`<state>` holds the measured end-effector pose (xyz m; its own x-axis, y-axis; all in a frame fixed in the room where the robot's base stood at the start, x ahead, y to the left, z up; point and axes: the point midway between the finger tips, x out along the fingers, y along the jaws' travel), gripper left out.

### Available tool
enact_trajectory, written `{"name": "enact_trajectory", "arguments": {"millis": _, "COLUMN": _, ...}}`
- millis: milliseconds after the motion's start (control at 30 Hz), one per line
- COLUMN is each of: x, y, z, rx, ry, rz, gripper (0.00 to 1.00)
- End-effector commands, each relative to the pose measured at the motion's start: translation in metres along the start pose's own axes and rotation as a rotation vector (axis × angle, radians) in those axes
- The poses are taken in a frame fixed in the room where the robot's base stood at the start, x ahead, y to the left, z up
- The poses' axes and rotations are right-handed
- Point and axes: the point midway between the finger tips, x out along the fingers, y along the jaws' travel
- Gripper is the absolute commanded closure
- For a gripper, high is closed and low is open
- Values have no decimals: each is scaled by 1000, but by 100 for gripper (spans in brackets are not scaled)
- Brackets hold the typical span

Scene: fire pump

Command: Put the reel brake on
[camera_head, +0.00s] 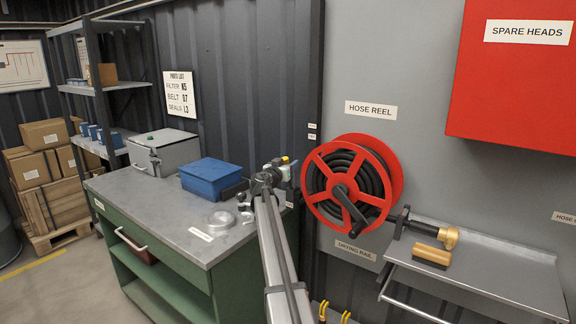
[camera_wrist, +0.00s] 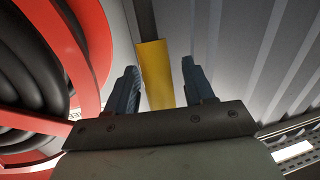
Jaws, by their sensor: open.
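The red hose reel (camera_head: 387,163), wound with black hose, is mounted on the grey wall; its red rim (camera_wrist: 98,40) and hose fill the left of the wrist view. A yellow bar (camera_wrist: 152,60), which looks like the brake lever, stands between my fingers in the wrist view. Its yellow end (camera_head: 285,159) shows small beside the reel in the head view. My gripper (camera_wrist: 160,84) is open with one finger on each side of the bar, with gaps visible. In the head view my gripper (camera_head: 283,170) is just left of the reel, and my arm hides the lever's lower part.
Two small labels (camera_head: 312,131) are on the wall above the lever, too small to read surely. The workbench (camera_head: 150,205) with a blue bin (camera_head: 210,178) is left of my arm. A metal shelf (camera_head: 490,270) with a brass nozzle (camera_head: 449,238) is right of the reel.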

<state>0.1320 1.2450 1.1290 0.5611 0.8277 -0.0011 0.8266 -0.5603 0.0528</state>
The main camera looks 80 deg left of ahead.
Motion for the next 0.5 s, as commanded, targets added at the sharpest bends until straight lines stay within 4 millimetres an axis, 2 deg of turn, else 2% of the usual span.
{"name": "enact_trajectory", "arguments": {"millis": 100, "x": 7, "y": 0, "z": 0, "rx": 0, "ry": 0, "rz": -1, "gripper": 47}}
{"name": "enact_trajectory", "arguments": {"millis": 367, "x": 7, "y": 0, "z": 0, "rx": 0, "ry": 0, "rz": -1, "gripper": 48}}
{"name": "enact_trajectory", "arguments": {"millis": 500, "x": 6, "y": 0, "z": 0, "rx": 0, "ry": 0, "rz": -1, "gripper": 62}}
